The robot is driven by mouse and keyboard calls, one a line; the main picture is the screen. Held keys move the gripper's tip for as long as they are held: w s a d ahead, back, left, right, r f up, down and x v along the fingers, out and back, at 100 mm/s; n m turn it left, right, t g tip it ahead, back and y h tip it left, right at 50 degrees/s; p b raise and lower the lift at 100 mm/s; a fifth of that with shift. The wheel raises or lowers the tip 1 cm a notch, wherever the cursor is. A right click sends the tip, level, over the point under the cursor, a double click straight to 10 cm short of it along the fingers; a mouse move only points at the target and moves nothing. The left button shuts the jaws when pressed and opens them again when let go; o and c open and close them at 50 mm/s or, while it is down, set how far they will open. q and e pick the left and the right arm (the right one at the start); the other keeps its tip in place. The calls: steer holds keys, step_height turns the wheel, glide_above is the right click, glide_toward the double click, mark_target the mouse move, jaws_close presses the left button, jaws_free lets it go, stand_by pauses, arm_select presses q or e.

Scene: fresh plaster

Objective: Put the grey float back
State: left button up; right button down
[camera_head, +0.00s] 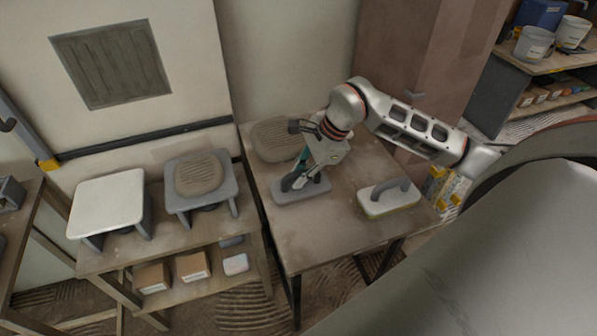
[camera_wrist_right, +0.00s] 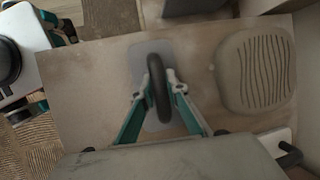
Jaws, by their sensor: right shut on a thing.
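The grey float (camera_head: 287,191) is a flat grey plate with a dark arched handle, resting on or just above the wooden table (camera_head: 322,245). My right gripper (camera_head: 296,181) is over it and shut on its handle. In the right wrist view the float's grey plate (camera_wrist_right: 148,58) shows behind the dark handle, and the fingers of the right gripper (camera_wrist_right: 160,95) close in on the handle from both sides. I cannot tell whether the plate touches the table. My left gripper is not in view.
A ribbed grey-brown pad (camera_head: 272,140) lies at the table's back left. A second float with a pale yellowish base (camera_head: 392,202) stands at the right. The table's front is clear. Left of it, a lower bench holds a white stool (camera_head: 108,200) and a grey stool (camera_head: 222,188).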

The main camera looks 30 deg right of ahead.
steer(key=shift+f, duration=0.55)
stand_by(0.4)
steer(key=c, duration=1.9)
jaws_free()
steer(key=shift+p+v, duration=0.85)
steer(key=shift+v, duration=1.15)
steer(key=p+v, duration=0.2)
steer(key=v, duration=0.2)
